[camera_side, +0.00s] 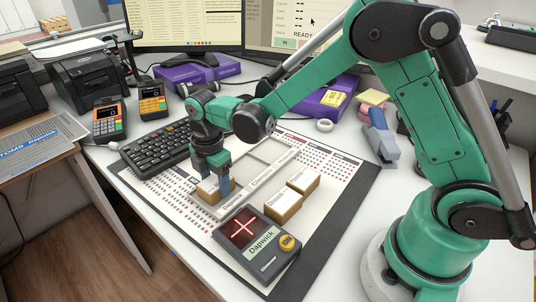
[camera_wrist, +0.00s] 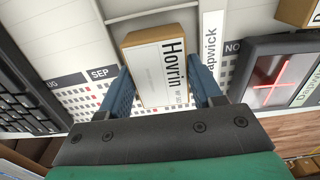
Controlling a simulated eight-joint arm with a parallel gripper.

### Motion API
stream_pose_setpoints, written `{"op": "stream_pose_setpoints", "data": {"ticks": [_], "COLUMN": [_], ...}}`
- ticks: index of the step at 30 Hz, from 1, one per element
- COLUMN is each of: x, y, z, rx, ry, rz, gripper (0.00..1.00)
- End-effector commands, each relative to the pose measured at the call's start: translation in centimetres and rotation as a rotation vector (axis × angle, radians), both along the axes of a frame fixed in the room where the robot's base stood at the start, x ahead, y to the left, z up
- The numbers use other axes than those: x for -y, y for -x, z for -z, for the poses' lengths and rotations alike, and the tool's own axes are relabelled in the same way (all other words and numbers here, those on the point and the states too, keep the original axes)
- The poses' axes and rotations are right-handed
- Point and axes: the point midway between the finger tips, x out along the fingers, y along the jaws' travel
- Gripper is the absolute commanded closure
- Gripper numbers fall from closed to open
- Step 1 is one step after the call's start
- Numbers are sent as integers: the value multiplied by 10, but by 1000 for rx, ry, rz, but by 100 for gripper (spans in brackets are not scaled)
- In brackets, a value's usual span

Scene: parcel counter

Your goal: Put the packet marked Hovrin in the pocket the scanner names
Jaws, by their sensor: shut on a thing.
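The tan packet with a white label marked Hovrin (camera_wrist: 160,68) is between the two blue fingers of my gripper (camera_wrist: 161,72) in the wrist view. In the side view my gripper (camera_side: 214,182) is shut on this packet (camera_side: 205,191), low at the pocket beside the strip marked Dapwick (camera_side: 231,201). I cannot tell whether the packet touches the pocket floor. The Dapwick strip also shows right of the packet in the wrist view (camera_wrist: 211,45). The scanner (camera_side: 262,262) shows a red cross and a plate reading Dapwick.
Two more packets, a nearer one (camera_side: 283,207) and a farther one (camera_side: 303,181), stand right of the pockets on the calendar mat (camera_side: 345,180). Pockets farther back look empty. A keyboard (camera_side: 155,150) lies left; a grey-blue stapler (camera_side: 381,140) stands right.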

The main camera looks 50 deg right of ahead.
Motion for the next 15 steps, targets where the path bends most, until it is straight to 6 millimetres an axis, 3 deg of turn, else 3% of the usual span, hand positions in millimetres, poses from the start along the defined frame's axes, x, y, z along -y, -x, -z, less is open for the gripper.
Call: {"op": "stream_pose_setpoints", "data": {"ticks": [9, 10, 12, 15], "x": [0, 0, 0, 0], "y": [0, 0, 0, 0], "z": [3, 2, 2, 2], "rx": [0, 0, 0, 0], "ry": [0, 0, 0, 0], "rz": [0, 0, 0, 0], "gripper": [100, 33, 13, 10]}}
